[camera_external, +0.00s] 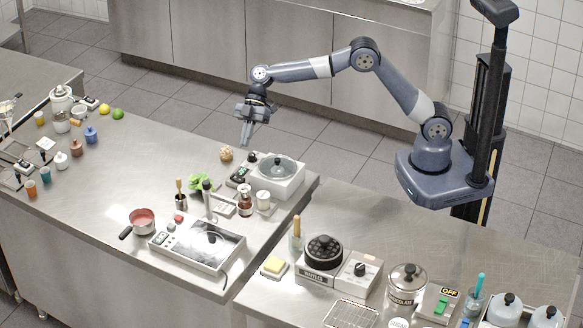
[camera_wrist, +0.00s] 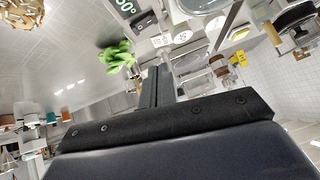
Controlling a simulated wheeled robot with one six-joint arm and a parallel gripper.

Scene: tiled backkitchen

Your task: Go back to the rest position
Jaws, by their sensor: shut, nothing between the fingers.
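My gripper (camera_external: 246,140) hangs from the outstretched arm near the far edge of the steel counter (camera_external: 110,180), fingers pointing down. Its fingers are together with nothing between them. In the wrist view the closed fingers (camera_wrist: 158,88) show in the middle, with no object held. In the external view the fingers are above and slightly right of a small tan, knobbly item (camera_external: 226,154). A tan woven-looking thing shows at the top left of the wrist view (camera_wrist: 20,14).
Right of my gripper stands a white appliance with a glass-lidded pan (camera_external: 277,167). Green leaves (camera_external: 202,183), a red-filled saucepan (camera_external: 142,222), bottles and a flat cooktop (camera_external: 205,245) are nearer. Several jars (camera_external: 91,134) stand at left. The floor (camera_external: 180,100) beyond the counter is clear.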

